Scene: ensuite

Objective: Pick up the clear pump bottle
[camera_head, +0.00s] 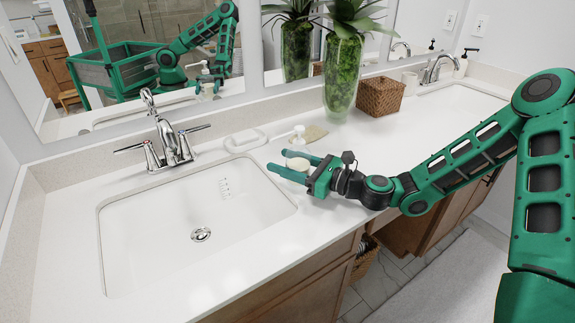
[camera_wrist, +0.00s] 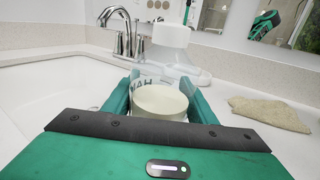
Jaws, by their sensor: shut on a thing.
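The clear pump bottle (camera_head: 298,146) stands upright on the white counter to the right of the near sink, with a white pump top and pale contents low inside. In the wrist view the bottle (camera_wrist: 166,75) is between the two green fingers, its lower part close to the palm. My gripper (camera_head: 291,166) reaches in from the right, low over the counter, and is shut on the bottle. In the wrist view my gripper (camera_wrist: 165,100) has a finger on each side of it. The bottle's base is hidden behind the gripper body.
A beige cloth (camera_head: 312,133) lies just behind the bottle. A white soap dish (camera_head: 245,138) is at left, beside the sink (camera_head: 150,220) and its chrome faucet (camera_head: 170,145). A tall green plant vase (camera_head: 342,80) and a wicker basket (camera_head: 380,95) stand farther back along the mirror.

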